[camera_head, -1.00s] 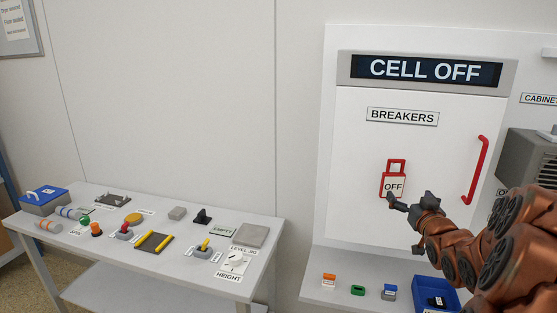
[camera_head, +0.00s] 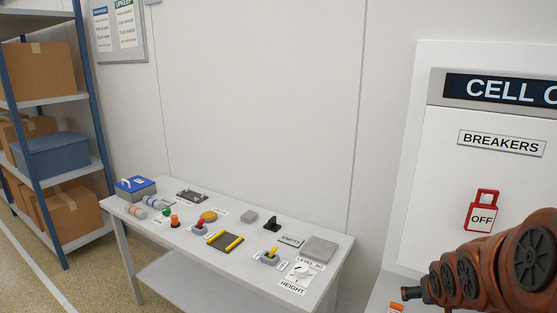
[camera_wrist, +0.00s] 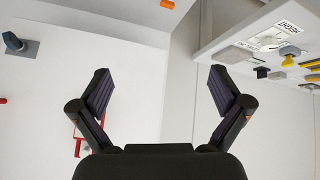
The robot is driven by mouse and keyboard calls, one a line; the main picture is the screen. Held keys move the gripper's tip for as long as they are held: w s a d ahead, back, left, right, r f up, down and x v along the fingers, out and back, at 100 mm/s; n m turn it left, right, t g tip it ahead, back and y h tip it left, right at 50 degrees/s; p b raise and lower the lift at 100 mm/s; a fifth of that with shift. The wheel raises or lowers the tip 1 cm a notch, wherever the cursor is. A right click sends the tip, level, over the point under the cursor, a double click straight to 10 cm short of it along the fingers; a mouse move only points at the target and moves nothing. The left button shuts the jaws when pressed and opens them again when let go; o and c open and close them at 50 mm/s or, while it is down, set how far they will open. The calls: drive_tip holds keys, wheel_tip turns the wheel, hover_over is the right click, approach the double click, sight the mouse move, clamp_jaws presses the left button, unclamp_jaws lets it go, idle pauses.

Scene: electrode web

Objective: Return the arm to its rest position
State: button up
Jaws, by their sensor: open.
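My arm (camera_head: 490,262) shows at the lower right of the head view, copper-coloured with dark round joint covers. It is in front of the white breaker cabinet. My gripper (camera_wrist: 160,95) shows in the wrist view with its two dark fingers spread wide and nothing between them. In the head view the fingers cannot be made out. In the wrist view, red parts show behind the left finger.
A white table (camera_head: 180,240) with several small parts, a blue box (camera_head: 135,188) and a grey plate (camera_head: 319,249) stands left of the cabinet. A shelf of boxes (camera_head: 60,158) stands at the far left.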

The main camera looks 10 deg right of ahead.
drive_tip(key=s+a+n+g+y, duration=0.1)
drive_tip(key=s+a+g, duration=0.3)
drive_tip(key=s+a, duration=0.6)
drive_tip(key=s+a+f+n+g+y, duration=0.1)
drive_tip(key=s+a+g, duration=0.3)
drive_tip(key=s+a, duration=0.6)
drive_tip(key=s+n+y, duration=0.1)
drive_tip(key=s, duration=0.3)
drive_tip(key=shift+s+a+f+g+y, duration=0.15)
drive_tip(key=shift+s+a+g+y, duration=0.1)
drive_tip(key=shift+a+g+y, duration=0.05)
drive_tip(key=shift+c, duration=0.3)
